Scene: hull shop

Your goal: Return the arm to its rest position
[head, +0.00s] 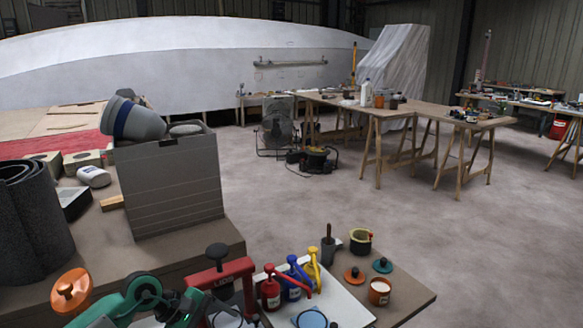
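Neither of my grippers shows in the head view, and I cannot make out an arm of mine for certain. A green jointed-looking piece with a dark round cap (143,291) is cut off by the bottom edge at the lower left. I cannot tell what it belongs to.
Close in front, a low table (408,298) holds red (270,292), blue (292,284) and yellow (313,268) pump bottles, lids and small pots. A bench with a grey box (170,185) and a dark roll (32,225) stands left.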

